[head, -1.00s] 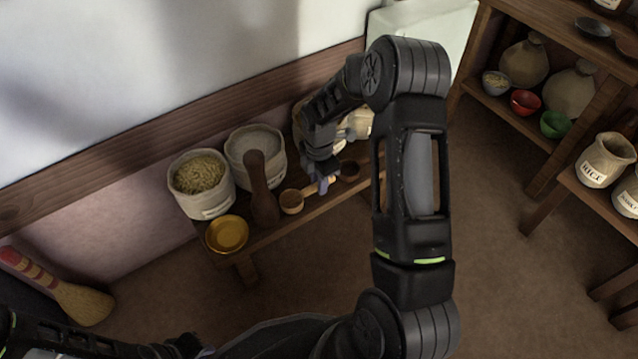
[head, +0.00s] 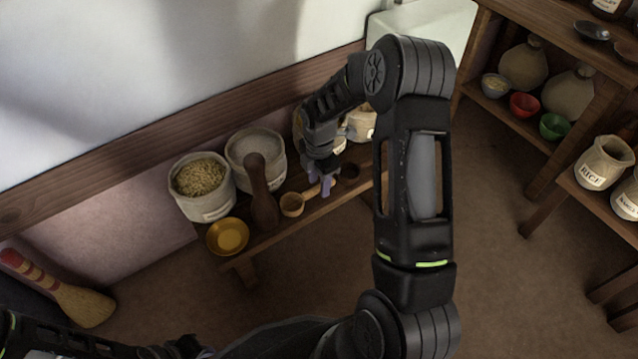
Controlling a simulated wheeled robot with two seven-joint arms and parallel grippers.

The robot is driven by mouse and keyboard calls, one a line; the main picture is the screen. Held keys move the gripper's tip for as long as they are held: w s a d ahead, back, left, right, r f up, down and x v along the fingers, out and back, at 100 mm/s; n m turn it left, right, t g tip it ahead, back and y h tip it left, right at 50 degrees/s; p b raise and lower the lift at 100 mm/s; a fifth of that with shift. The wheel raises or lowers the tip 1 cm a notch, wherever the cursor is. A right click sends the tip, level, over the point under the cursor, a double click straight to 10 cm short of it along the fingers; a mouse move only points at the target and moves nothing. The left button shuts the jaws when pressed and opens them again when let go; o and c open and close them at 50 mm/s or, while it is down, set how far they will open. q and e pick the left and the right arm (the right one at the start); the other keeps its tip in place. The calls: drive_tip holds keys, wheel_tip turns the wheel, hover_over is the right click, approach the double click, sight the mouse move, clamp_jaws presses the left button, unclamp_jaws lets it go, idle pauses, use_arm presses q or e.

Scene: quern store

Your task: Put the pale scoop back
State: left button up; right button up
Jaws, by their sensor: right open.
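On the bench (head: 283,231) stand a grain sack (head: 203,184), a paler sack (head: 255,151), a brown pestle-like club (head: 262,195) and a yellow bowl (head: 228,236). More sacks behind my arm are partly hidden. A broom (head: 77,302) leans at left; shelves with jars are at right.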

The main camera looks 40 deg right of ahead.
sight(319, 186)
wheel_tip(319, 186, up, 10)
drive_tip(key=p, duration=0.3)
drive_tip(key=shift+r, duration=0.2)
idle(0.3)
